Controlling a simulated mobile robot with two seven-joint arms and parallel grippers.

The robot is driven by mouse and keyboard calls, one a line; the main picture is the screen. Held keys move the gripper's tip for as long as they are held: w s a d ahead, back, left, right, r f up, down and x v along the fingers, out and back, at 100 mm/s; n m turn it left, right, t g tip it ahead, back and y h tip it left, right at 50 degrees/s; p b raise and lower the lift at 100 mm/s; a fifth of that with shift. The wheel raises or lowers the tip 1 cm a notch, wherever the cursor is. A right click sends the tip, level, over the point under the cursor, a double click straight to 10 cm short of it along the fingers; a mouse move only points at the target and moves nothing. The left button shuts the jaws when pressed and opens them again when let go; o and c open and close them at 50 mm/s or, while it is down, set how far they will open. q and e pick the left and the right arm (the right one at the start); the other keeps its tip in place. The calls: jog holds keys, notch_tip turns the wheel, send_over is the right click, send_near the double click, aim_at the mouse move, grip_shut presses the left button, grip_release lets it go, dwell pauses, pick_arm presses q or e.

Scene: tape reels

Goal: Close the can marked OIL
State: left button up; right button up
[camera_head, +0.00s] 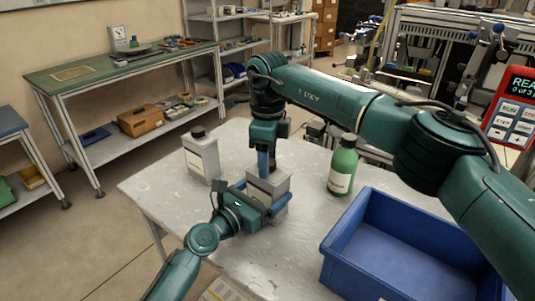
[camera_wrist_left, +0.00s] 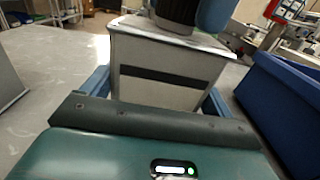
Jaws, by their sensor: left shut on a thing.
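A grey can (camera_head: 277,184) with a dark band stands on the table; it fills the middle of the left wrist view (camera_wrist_left: 160,75). I cannot read any marking on it. My left gripper (camera_head: 262,200) is shut on it, with one blue finger on each side. My right gripper (camera_head: 266,161) points down at the can's top. In the left wrist view a dark rounded thing (camera_wrist_left: 177,14), which looks like a cap, is at the can's top beside a blue finger of it. Whether the right fingers grip it is unclear.
A second grey can (camera_head: 202,158) with a black cap stands to the left. A green bottle (camera_head: 342,168) stands to the right of the held can. A blue crate (camera_head: 345,235) is at the table's front right. The table (camera_head: 150,188) is bare at its left.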

jog(key=c, duration=1)
jog(key=o, duration=1.1)
jog(key=shift+o, duration=0.2)
notch_tip(320, 180, up, 12)
pick_arm(q)
jog(key=o, duration=1.7)
